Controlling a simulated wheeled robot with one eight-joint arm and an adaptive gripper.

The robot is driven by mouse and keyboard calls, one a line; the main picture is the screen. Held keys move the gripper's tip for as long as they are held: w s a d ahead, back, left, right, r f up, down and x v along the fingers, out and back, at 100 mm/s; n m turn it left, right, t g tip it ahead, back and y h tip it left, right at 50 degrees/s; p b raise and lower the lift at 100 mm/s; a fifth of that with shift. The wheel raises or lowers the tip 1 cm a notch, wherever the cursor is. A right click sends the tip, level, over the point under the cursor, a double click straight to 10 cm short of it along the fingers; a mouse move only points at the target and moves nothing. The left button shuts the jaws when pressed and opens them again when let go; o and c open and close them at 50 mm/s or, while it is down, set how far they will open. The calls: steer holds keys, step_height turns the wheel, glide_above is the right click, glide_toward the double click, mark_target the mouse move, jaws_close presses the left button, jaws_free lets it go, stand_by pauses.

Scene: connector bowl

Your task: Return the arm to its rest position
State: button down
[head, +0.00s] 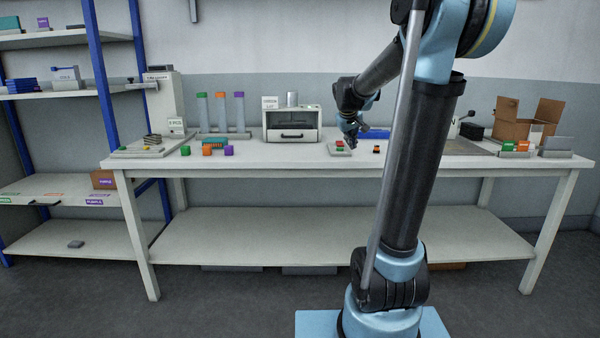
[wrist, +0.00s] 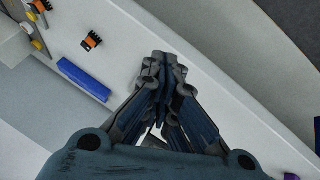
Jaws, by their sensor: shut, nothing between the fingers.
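My blue and dark grey arm reaches over the white workbench (head: 250,167) in the head view. My gripper (head: 351,138) is small there, low over the bench top and beside a small plate with green and red pieces (head: 340,149). In the wrist view my gripper (wrist: 163,72) has its fingertips together with nothing between them. An orange and black connector (wrist: 91,41) lies on the bench to its upper left. A blue bar (wrist: 84,80) lies to its left. Part of the bench is hidden behind my arm in the head view.
Orange, green and purple blocks (head: 208,150) stand at the bench's left. A white boxy machine (head: 292,126) stands at the back. An open cardboard box (head: 525,122) and bins of coloured pieces (head: 515,149) are at the right. Blue-post shelving (head: 105,80) stands at the left.

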steer(key=s+f+m+g, duration=0.1)
steer(key=s+f, duration=0.5)
steer(key=s, duration=0.7)
steer(key=s+f+m+g+y, duration=0.1)
steer(key=s+f+g, duration=0.1)
steer(key=s+f, duration=0.5)
steer(key=s+a+f+m+g+y, duration=0.1)
steer(key=s+f, duration=0.6)
steer(key=s, duration=1.2)
steer(key=shift+s+g, duration=0.3)
steer(key=shift+s, duration=0.05)
steer(key=shift+a, duration=0.1)
steer(key=shift+w+f, duration=0.25)
steer(key=shift+w, duration=0.25)
